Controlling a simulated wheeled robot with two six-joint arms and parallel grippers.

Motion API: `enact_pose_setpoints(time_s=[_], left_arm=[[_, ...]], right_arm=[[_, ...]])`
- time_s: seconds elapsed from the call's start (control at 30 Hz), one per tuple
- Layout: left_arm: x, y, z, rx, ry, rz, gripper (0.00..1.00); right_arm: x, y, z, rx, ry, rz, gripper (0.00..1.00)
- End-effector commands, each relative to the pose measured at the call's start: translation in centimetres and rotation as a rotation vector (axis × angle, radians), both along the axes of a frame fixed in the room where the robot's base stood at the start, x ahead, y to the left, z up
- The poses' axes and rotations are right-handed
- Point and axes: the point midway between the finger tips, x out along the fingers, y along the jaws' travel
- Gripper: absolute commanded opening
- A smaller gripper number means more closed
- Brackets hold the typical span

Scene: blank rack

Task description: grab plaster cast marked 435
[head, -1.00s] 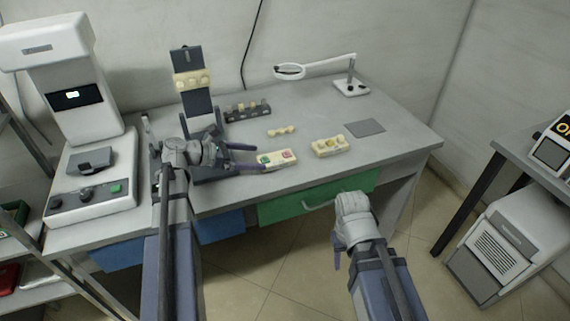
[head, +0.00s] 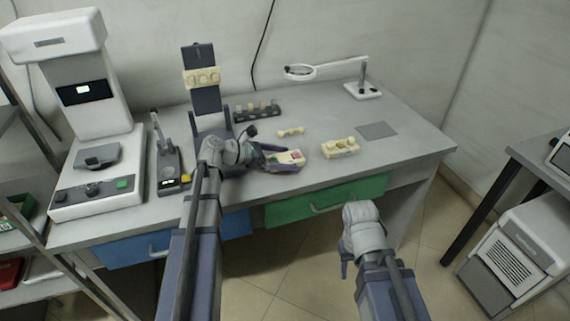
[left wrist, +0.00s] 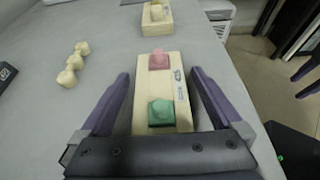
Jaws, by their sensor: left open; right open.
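A cream block with a green and a red piece on top (head: 297,155) lies near the bench's front edge. A small knobbly cream piece (head: 291,132) lies behind. My right gripper (head: 344,264) is open and empty in front of the bench.
A dark stand (head: 206,100) holds another cream piece (head: 202,78). A white machine (head: 95,180) stands left. The bench's right end (head: 415,143) is clear.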

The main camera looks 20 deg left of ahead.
Motion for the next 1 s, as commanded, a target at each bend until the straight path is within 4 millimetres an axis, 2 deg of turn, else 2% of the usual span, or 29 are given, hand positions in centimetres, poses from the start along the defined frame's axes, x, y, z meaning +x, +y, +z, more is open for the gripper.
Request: enact_pose_setpoints(time_s=[0.17,1.0], left_arm=[[-0.01,0.03,0.07,0.000,0.000,0.001,0.99],[-0.02,0.05,0.07,0.000,0.000,0.001,0.05]], right_arm=[[0.00,0.01,0.07,0.000,0.000,0.000,0.50],[0.00,0.01,0.06,0.000,0.000,0.000,0.50]])
